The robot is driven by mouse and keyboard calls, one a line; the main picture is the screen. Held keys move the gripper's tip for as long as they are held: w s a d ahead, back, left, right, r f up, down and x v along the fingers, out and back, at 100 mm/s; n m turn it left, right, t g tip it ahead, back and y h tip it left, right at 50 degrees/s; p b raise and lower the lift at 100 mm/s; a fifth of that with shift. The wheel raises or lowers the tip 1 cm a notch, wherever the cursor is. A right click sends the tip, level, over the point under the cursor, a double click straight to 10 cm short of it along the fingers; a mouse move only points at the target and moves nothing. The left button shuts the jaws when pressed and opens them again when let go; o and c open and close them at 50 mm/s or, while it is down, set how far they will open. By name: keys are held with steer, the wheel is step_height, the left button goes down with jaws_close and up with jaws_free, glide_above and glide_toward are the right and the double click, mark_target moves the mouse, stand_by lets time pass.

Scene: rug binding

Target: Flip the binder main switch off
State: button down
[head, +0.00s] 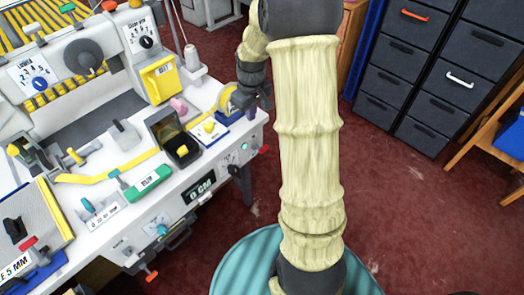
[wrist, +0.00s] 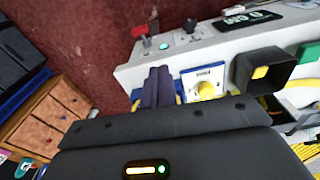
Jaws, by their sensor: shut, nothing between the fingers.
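A red-tipped lever (head: 264,149) sticks out at the right end of the binder bench's front edge, beside a lit green lamp (head: 244,146). No label on it is readable, so I cannot be sure it is the main switch. In the wrist view the red-tipped lever (wrist: 139,31) is beyond and left of the fingertips, with the green lamp (wrist: 193,25) to its right. My gripper (wrist: 159,72) has its dark fingers together and empty, apart from the lever. In the head view my gripper (head: 262,98) is near the bench's right end, partly hidden by my arm.
A yellow knob on a blue-edged plate (wrist: 207,88) lies just right of the fingers. A dark open box (wrist: 262,72) stands beside it. The bench (head: 215,185) carries a yellow strip, dials and a green block. Dark drawers (head: 420,70) stand right, with open red floor between.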

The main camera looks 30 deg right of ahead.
steer(key=b, duration=0.2)
glide_above(262, 147)
steer(key=a, duration=0.1)
step_height(262, 147, down, 5)
steer(key=shift+w+d+n+p, duration=0.3)
steer(key=shift+w+n, duration=0.1)
steer(key=shift+w, duration=0.2)
steer(key=f, duration=0.9)
steer(key=shift+w+a+f, duration=0.2)
steer(key=shift+w+f, duration=0.05)
steer(key=f, duration=0.1)
steer(key=s+f, duration=0.1)
steer(key=f, duration=0.1)
steer(key=shift+s+d+f, duration=0.15)
steer(key=shift+s+d, duration=0.05)
steer(key=shift+d, duration=0.15)
steer(key=shift+s+f, duration=0.2)
steer(key=shift+f, duration=0.15)
